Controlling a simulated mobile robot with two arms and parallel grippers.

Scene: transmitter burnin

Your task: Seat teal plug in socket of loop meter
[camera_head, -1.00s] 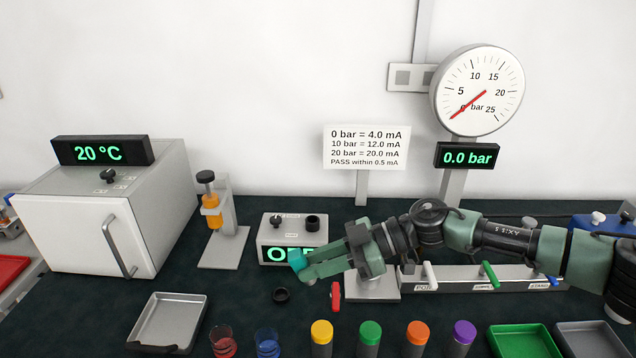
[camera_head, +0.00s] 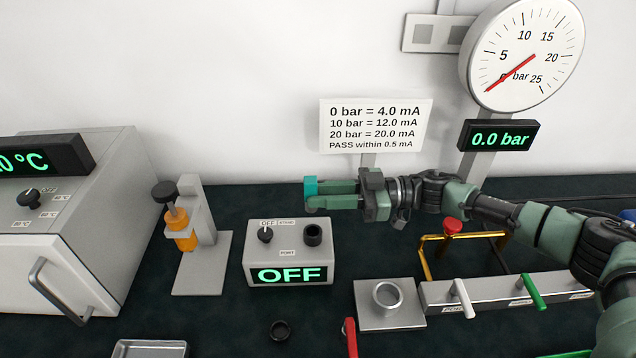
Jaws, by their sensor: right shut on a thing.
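The teal plug (camera_head: 311,184) is at the fingertips of my right gripper (camera_head: 320,196), which is shut on it. My right arm comes in from the right, and the gripper points left, in front of the white wall. The loop meter (camera_head: 254,252) is a grey box with a knob and a green OFF display. Its dark round socket (camera_head: 312,233) is on the top, right of the knob. In the picture the plug appears directly above the socket and apart from it. The socket's opening looks empty. My left gripper is not in view.
An orange vial stand (camera_head: 202,280) and a white oven (camera_head: 40,270) stand to the left. A valve manifold (camera_head: 440,294) with levers and a round port block (camera_head: 368,318) lie to the right. A black ring (camera_head: 280,331) lies on the dark bench in front of the meter.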

